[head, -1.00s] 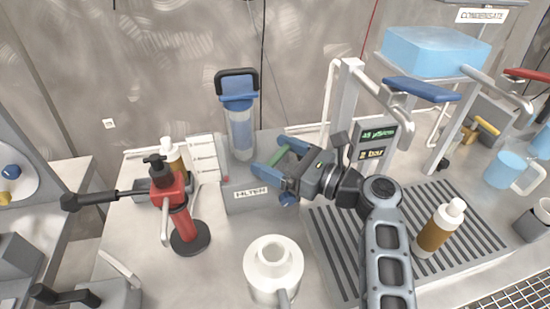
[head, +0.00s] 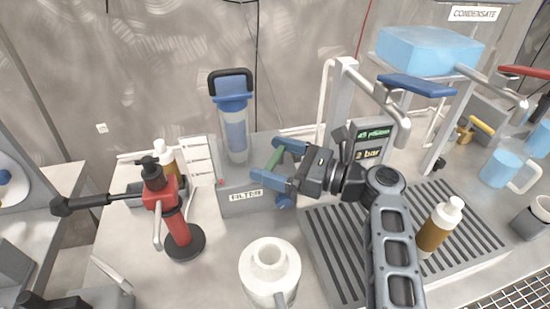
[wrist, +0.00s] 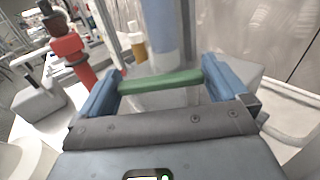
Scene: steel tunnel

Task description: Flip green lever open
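The green lever (head: 277,157) is a short bar beside the grey filter housing (head: 232,205). In the wrist view the lever (wrist: 160,82) lies crosswise between my two blue fingers, its ends close to their inner sides. I cannot tell whether they touch it. My gripper (head: 266,158) is at the lever, fingers wide apart; it also shows in the wrist view (wrist: 163,72). The clear filter cartridge (head: 235,130) with a blue cap and dark handle stands just behind. The lever's mount is mostly hidden by my fingers. A blue knob (head: 285,201) sits below.
A red hand pump (head: 170,215) with a black handle stands at left. A white jug (head: 269,268) is in front. A grey display (head: 371,136) stands behind my wrist. A brown bottle (head: 438,226) stands on the slatted tray (head: 335,262) at right.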

